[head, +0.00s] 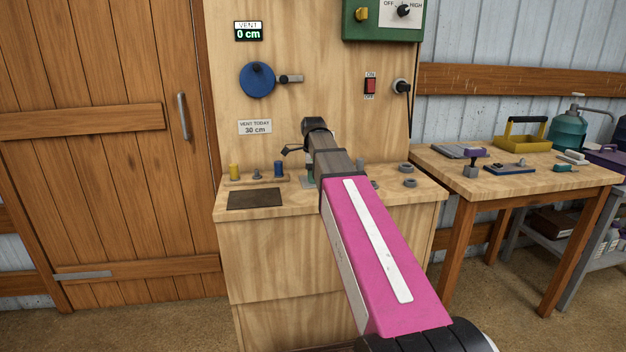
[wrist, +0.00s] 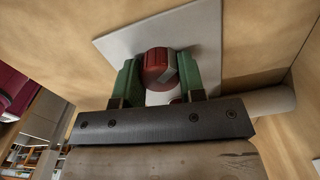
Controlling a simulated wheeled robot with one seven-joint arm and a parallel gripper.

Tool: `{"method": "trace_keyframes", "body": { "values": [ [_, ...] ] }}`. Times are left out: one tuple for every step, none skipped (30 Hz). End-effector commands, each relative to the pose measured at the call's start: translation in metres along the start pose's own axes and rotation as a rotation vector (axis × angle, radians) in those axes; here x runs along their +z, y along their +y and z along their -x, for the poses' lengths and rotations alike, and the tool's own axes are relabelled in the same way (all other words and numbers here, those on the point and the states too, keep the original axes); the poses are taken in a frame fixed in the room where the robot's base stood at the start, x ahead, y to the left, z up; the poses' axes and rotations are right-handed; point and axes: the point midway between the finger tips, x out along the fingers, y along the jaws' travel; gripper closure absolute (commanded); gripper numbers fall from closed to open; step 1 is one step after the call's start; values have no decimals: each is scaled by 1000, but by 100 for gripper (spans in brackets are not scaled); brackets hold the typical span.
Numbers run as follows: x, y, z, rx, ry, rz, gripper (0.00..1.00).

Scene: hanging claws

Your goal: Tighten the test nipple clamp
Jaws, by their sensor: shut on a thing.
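In the wrist view, my gripper (wrist: 158,78) has its two green fingers on either side of a round red knob (wrist: 155,62) and is shut on it. The knob has a paler grey face on its right side and sits in front of a white plate (wrist: 205,22). It appears to be the test nipple clamp's knob, but no label shows. A white part shows just below the knob between the fingers. In the head view, my arm covers the knob and most of the gripper at the wooden bench (head: 240,211).
A blue wheel (head: 257,80) and a "VENT TODAY 30 cm" sign (head: 255,127) are on the back panel, with a display (head: 249,31) reading 0 cm. A yellow cylinder (head: 234,172), a blue cylinder (head: 278,168) and dark rings (head: 410,183) stand on the bench. A side table (head: 560,178) is at right.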

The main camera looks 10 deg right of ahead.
Motion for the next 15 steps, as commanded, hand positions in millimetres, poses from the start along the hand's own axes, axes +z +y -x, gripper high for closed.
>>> {"method": "trace_keyframes", "body": {
  "values": [
    [0, 0, 0, 0, 0, -40, 100],
    [0, 0, 0, 0, 0, -60, 100],
    [0, 0, 0, 0, 0, -81, 100],
    [0, 0, 0, 0, 0, -91, 100],
    [0, 0, 0, 0, 0, -99, 100],
    [0, 0, 0, 0, 0, -104, 100],
    [0, 0, 0, 0, 0, -105, 100],
    [0, 0, 0, 0, 0, -105, 100],
    [0, 0, 0, 0, 0, -104, 100],
    [0, 0, 0, 0, 0, -104, 100],
    [0, 0, 0, 0, 0, -103, 100],
    [0, 0, 0, 0, 0, -103, 100],
    [0, 0, 0, 0, 0, -104, 100],
    [0, 0, 0, 0, 0, -108, 100],
    [0, 0, 0, 0, 0, -122, 100]
  ]
}}
